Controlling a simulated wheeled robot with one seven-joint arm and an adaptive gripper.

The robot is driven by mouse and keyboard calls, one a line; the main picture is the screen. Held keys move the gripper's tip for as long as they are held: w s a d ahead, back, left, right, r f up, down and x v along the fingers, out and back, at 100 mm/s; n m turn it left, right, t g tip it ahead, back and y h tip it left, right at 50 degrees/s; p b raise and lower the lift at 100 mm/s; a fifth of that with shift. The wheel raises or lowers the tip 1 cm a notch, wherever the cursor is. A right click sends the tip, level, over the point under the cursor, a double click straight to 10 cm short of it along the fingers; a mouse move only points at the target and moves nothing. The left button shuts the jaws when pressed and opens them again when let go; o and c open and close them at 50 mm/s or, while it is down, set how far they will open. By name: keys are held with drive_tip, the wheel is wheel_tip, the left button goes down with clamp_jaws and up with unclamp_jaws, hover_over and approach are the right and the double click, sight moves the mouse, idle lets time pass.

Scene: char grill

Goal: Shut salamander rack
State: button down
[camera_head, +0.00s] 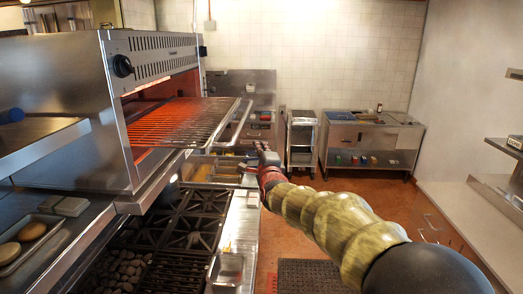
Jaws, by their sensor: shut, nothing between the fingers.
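The salamander (150,85) is a steel box grill at the left, with an orange glow inside. Its wire rack (185,118) is pulled out and sticks out to the right of the opening. A bar handle (238,122) runs along the rack's outer end. My gripper (259,148) is shut and empty. In the picture it is just to the right of and below the handle, with a visible gap to it. The fingertips are small and partly merge with the background. The back of the rack is hidden inside the salamander.
Below the rack is a range with black grates (190,225) and a steel front ledge (240,230). A tray with buns (30,232) is at the lower left. A steel counter unit (370,140) and a cart (301,140) stand at the back. The floor to the right is open.

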sight(173, 138)
drive_tip(key=w+a+p, duration=0.2)
drive_tip(key=w+a, duration=0.1)
drive_tip(key=a, duration=0.1)
drive_tip(key=shift+w+a+r+p, duration=0.3)
drive_tip(key=shift+w+a+r, duration=0.05)
drive_tip(key=shift+w+r, duration=0.1)
drive_tip(key=shift+s, duration=0.15)
drive_tip(key=a+p, duration=0.1)
drive_tip(key=a, duration=0.8)
drive_tip(key=a+p, duration=0.2)
drive_tip(key=a, duration=0.7)
drive_tip(key=w+a+p, duration=0.1)
drive_tip(key=a+p, duration=0.1)
drive_tip(key=a, duration=0.7)
drive_tip(key=shift+r, duration=0.1)
